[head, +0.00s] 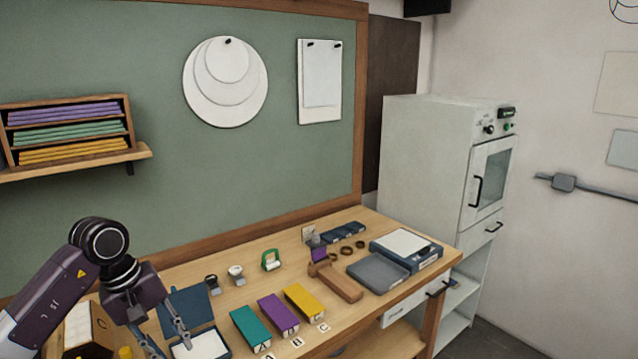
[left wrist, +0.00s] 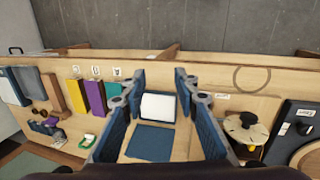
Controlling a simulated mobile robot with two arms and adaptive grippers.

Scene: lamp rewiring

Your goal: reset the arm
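My left arm comes in from the left in the head view. Its gripper (head: 166,338) points down over the left part of the workbench, above an open blue case (head: 186,307) with a white pad (head: 201,345). In the left wrist view the fingers of my left gripper (left wrist: 159,88) are spread wide with nothing between the tips. The white pad (left wrist: 158,107) and the blue case lid (left wrist: 150,140) show beyond and between them. Whether any finger touches the case is unclear. My right gripper is in neither view.
Green (head: 250,328), purple (head: 278,314) and yellow (head: 304,301) blocks stand beside labels on the bench (head: 225,290). A wooden block (head: 336,282), a grey tray (head: 377,270) and a scale-like device (head: 407,245) lie to the right. A spool (left wrist: 246,128) shows in the wrist view.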

